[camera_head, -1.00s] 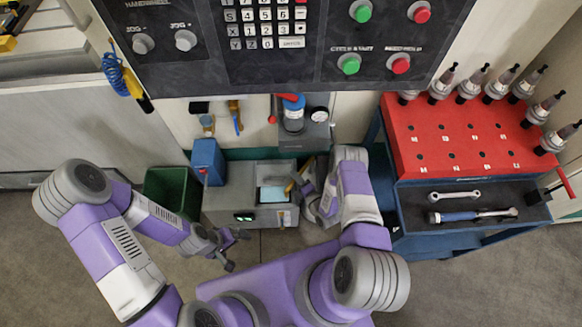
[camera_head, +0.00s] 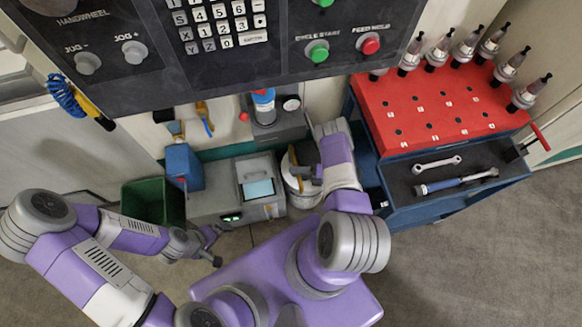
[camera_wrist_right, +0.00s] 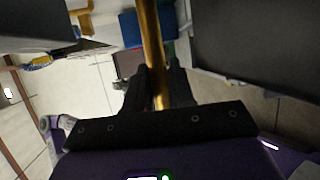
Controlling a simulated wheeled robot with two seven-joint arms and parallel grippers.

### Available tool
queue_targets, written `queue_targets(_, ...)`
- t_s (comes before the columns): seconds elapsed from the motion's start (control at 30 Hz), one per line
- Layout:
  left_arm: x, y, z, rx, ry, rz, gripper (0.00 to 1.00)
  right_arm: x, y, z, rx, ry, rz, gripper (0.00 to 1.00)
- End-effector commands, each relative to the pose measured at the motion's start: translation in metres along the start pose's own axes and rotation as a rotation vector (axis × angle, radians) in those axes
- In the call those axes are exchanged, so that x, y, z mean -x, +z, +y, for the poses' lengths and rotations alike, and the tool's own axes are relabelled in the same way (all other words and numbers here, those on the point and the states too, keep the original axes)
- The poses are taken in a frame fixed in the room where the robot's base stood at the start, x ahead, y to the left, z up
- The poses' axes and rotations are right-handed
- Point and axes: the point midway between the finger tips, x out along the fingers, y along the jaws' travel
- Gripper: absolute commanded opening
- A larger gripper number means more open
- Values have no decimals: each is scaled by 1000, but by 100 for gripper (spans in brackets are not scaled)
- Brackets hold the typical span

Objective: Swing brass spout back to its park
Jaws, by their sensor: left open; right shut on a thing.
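The brass spout (camera_wrist_right: 152,45) is a gold tube running up between the fingers of my right gripper (camera_wrist_right: 158,85) in the right wrist view. The gripper is shut on it. In the head view only a small gold sliver of the spout (camera_head: 292,156) shows, beside my right gripper (camera_head: 304,177), at the right of the grey tank (camera_head: 215,207). My arm hides most of the spout and its base there. My left gripper (camera_head: 213,246) is open and empty, low in front of the tank.
The tank has an opening with pale blue inside. A green bin (camera_head: 150,200) and blue can (camera_head: 184,166) are at the left. A blue cart with a red top (camera_head: 440,110) stands close on the right.

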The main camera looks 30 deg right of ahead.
Motion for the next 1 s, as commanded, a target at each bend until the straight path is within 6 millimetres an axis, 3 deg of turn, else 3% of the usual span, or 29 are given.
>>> queue_targets(0.47,0,0,0,0,0,0,100,6,0,-1,7,-2,10,0)
queue_targets(0.5,0,0,0,0,0,0,100,6,0,-1,7,-2,10,26)
queue_targets(0.6,0,0,0,0,0,0,100,6,-1,-1,7,-2,10,42)
queue_targets(0.87,0,0,0,0,0,0,100,4,-1,-1,5,-1,10,44)
queue_targets(1.0,-1,0,0,0,0,0,100,-6,2,0,0,-3,-13,44)
